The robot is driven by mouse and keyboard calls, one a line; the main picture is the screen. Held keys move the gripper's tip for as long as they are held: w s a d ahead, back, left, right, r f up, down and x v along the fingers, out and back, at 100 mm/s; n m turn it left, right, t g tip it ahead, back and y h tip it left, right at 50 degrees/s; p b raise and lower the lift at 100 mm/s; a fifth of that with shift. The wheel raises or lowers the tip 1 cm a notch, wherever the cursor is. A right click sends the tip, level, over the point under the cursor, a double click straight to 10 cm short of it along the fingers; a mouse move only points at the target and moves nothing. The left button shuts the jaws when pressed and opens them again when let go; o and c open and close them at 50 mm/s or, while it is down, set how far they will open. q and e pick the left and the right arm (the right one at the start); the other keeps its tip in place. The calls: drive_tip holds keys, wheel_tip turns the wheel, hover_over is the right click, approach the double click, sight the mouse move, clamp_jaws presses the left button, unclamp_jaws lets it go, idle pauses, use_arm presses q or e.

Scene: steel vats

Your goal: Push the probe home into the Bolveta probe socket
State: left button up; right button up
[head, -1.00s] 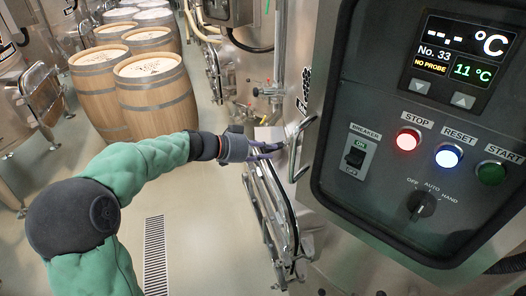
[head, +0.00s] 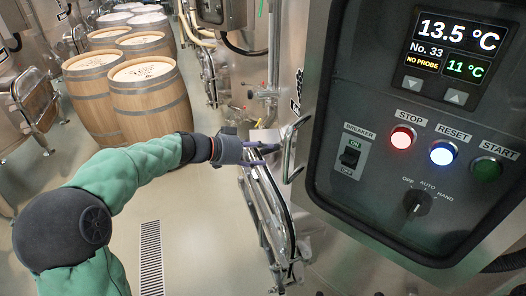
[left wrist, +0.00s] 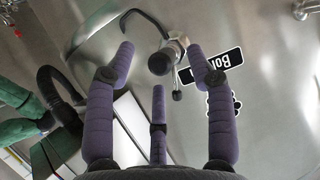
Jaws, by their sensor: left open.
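My left gripper (head: 266,153) is open, its purple fingers pointing at the steel vat wall. In the left wrist view the left gripper (left wrist: 160,62) has three spread fingers around, but apart from, the probe's dark round end (left wrist: 160,63). A dark cable curves up and left from the probe. The probe sits at a silver socket fitting (left wrist: 178,42) on the vat; how deep it is I cannot tell. The label starting "Bol" (left wrist: 222,62) is beside it, partly hidden by the right finger. In the head view the probe and socket are not discernible. My right gripper is not in view.
The control panel (head: 375,215) at right reads 13.5 °C on its display (head: 452,52), with NO PROBE and 11 °C. Its STOP and RESET buttons are lit. A bent steel handle (head: 290,150) is close to my left gripper. Barrels (head: 150,95) stand behind.

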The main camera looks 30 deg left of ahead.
use_arm(q)
drive_tip(key=v, duration=1)
drive_tip(key=shift+s, duration=0.25)
drive_tip(key=shift+a, duration=0.1)
